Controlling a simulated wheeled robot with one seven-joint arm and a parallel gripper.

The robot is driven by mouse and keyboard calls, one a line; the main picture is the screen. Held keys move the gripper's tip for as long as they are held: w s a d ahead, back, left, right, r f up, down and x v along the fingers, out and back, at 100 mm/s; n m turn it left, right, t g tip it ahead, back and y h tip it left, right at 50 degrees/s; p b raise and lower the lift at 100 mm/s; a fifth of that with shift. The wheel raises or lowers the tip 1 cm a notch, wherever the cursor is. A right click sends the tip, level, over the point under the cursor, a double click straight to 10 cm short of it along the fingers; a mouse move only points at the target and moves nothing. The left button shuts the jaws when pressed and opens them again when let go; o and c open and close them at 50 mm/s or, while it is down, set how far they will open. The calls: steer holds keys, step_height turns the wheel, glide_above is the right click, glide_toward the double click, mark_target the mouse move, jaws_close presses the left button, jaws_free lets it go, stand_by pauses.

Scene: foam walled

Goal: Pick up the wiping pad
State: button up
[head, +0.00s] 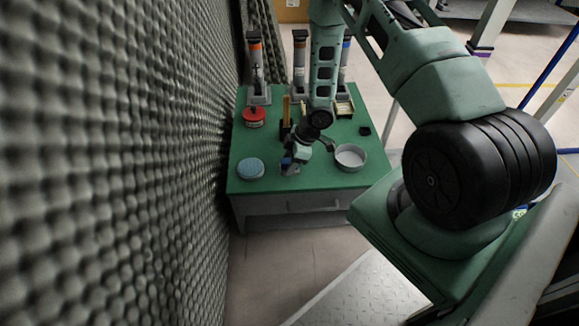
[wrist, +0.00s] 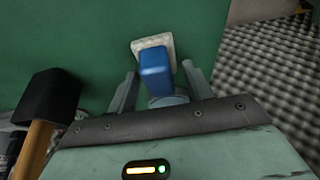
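The wiping pad (wrist: 153,62) has a blue grip on a whitish square base. In the wrist view it lies on the green tabletop, just beyond and between my fingertips. In the head view a small blue part of it (head: 286,163) shows beside my gripper (head: 292,165), near the front of the table. In the wrist view my gripper (wrist: 160,69) is open, one finger on each side of the blue grip, with visible gaps. A round grey-blue part sits between the fingers; I cannot tell what it belongs to.
A black-headed mallet (wrist: 48,97) lies close left in the wrist view. A foam wall (head: 130,170) borders the table's left.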

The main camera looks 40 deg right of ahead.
steer(key=c, duration=0.6)
steer(key=shift+o, duration=0.2)
steer(key=shift+r, duration=0.1)
step_height(320, 180, up, 10)
steer(key=p, duration=0.5)
